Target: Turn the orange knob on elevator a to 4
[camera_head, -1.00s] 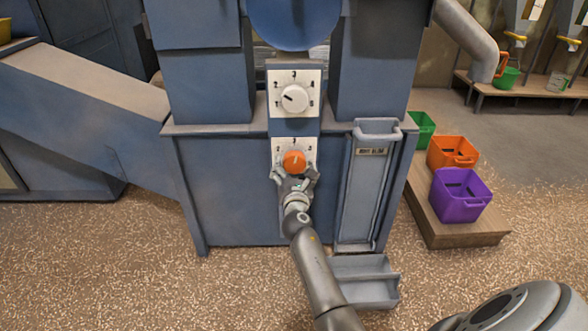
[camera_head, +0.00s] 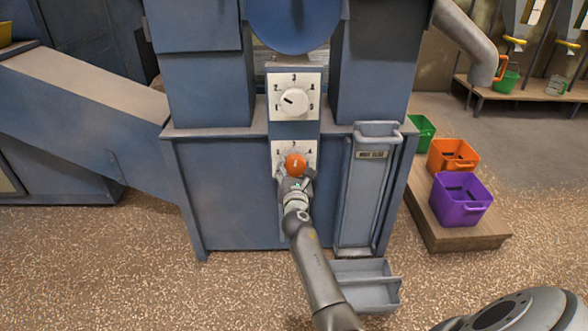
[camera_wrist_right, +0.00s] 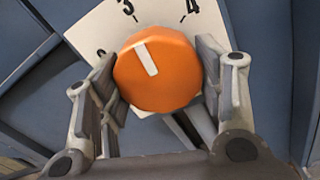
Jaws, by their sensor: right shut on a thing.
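The orange knob (camera_head: 295,165) sits on the lower white dial plate (camera_head: 310,148) on the front of the blue elevator. In the right wrist view the knob (camera_wrist_right: 157,75) has a white mark pointing up and left, toward the 3. The 4 is printed to the right of the 3. My right gripper (camera_head: 295,175) comes from below and is shut on the knob, with one finger on each side in the wrist view (camera_wrist_right: 160,84). The gripper hides the lower part of the plate. My left gripper is not in view.
A white knob (camera_head: 294,101) on its own dial plate sits just above. A grey slide with a handle (camera_head: 377,130) is to the right, above a grey tray (camera_head: 365,285). Orange (camera_head: 453,155) and purple bins (camera_head: 460,200) stand on a wooden platform at the right.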

